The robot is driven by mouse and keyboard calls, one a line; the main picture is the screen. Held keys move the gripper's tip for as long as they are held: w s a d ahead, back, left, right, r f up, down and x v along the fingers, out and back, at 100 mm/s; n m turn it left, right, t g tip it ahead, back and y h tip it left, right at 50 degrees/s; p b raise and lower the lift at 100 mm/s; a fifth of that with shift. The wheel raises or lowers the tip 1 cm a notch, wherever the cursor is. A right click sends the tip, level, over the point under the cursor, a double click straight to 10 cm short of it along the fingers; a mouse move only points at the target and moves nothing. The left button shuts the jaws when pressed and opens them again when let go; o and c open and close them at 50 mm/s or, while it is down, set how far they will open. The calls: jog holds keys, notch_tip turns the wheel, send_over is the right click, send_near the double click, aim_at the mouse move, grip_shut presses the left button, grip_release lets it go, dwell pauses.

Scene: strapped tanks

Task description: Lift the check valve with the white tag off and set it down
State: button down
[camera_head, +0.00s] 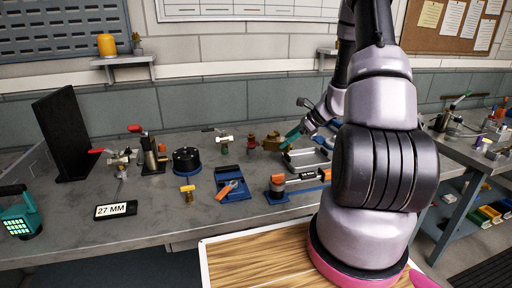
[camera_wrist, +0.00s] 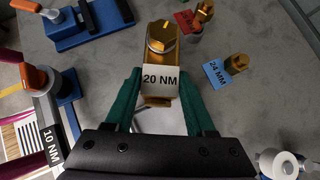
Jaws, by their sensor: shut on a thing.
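The check valve (camera_wrist: 161,38) is a brass body with a hex top and a white tag (camera_wrist: 160,79) reading "20 NM". In the wrist view the green fingers of my gripper (camera_wrist: 159,72) lie on either side of it and are shut on it. In the head view the brass valve (camera_head: 271,141) shows at the fingertips of my gripper (camera_head: 289,139), above the back part of the bench. I cannot tell whether its base touches anything below. Part of it is hidden behind the tag.
A brass fitting (camera_wrist: 237,63) with a blue "24 MM" tag (camera_wrist: 217,74) and a red-tagged fitting (camera_wrist: 204,12) stand nearby. A blue-based fixture (camera_head: 232,188), a black round device (camera_head: 187,160) and a "27 MM" display (camera_head: 116,210) are on the bench (camera_head: 150,232).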

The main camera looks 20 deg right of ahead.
jog(key=s+d+m+t+h, duration=0.2)
jog(key=s+d+m, duration=0.1)
jog(key=d, duration=0.8)
jog(key=shift+w+d+f, duration=0.1)
jog(key=shift+w+f, duration=0.05)
jog(key=shift+f, duration=1.4)
jog(key=shift+w+d+f, duration=0.1)
jog(key=shift+w+f, duration=0.05)
jog(key=shift+f, duration=1.4)
jog(key=shift+c, duration=0.8)
grip_release()
jog(key=shift+s, duration=0.1)
jog(key=v, duration=1)
jog(key=shift+s+d+r, duration=0.15)
jog(key=shift+s+d, duration=0.05)
jog(key=shift+d, duration=0.1)
